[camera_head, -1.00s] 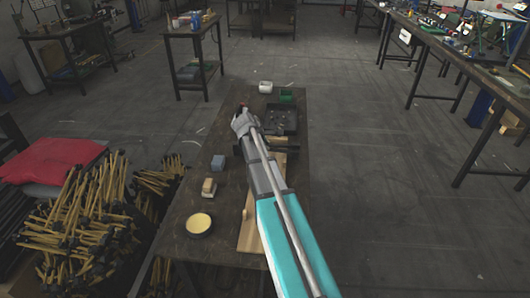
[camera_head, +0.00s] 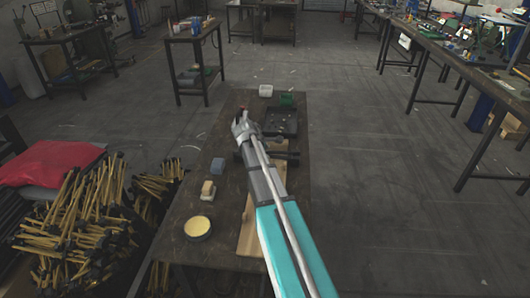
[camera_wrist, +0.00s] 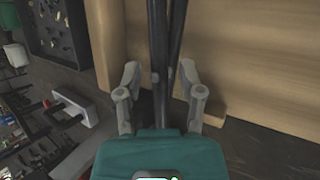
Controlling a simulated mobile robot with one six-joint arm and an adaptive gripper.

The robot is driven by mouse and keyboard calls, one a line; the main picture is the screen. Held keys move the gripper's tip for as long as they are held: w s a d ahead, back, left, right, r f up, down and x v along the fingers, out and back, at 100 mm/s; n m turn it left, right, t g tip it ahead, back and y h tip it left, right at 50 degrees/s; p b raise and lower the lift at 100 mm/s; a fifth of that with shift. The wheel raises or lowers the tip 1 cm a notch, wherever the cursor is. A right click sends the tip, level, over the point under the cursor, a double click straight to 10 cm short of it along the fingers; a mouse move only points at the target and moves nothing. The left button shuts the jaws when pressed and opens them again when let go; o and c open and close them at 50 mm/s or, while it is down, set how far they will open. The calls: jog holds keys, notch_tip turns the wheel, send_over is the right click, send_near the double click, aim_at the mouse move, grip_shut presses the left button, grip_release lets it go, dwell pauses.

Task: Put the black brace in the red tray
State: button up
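My gripper (camera_wrist: 160,88) is open in the wrist view, with a finger on each side of two long dark bars, which look like the black brace (camera_wrist: 159,40). A gap shows between the left finger and the bars; contact on the right is unclear. In the head view a dark bar, likely the same brace (camera_head: 284,154), lies across the table, partly hidden under my arm. I cannot identify a red tray; a small red object (camera_head: 243,107) shows just beyond my arm's end.
A dark tray of small parts (camera_head: 281,134) lies beyond the bar; it also shows in the wrist view (camera_wrist: 80,57). A wooden board (camera_head: 247,238), a round yellow-topped tin (camera_head: 198,227) and small blocks (camera_head: 208,190) are nearer. A red sack (camera_head: 48,163) lies left.

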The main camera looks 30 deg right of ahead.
jog(key=shift+r, duration=0.15)
dwell(0.3)
jog(key=shift+p+v, duration=1.15)
jog(key=p+v, duration=0.7)
jog(key=v, duration=0.2)
jog(key=shift+r+p, duration=0.3)
jog(key=shift+s+a, duration=0.15)
jog(key=shift+a, duration=0.05)
jog(key=s+a+f+m+g+y, duration=0.1)
jog(key=s+a+m, duration=0.4)
jog(key=s+a, duration=0.5)
jog(key=s+a+f+m+g+y, duration=0.1)
jog(key=s+a+f+m+y, duration=0.1)
jog(key=s+a+m+y, duration=0.4)
jog(key=s+a, duration=0.4)
jog(key=shift+s+f+g, duration=0.3)
jog(key=shift+s+f, duration=0.1)
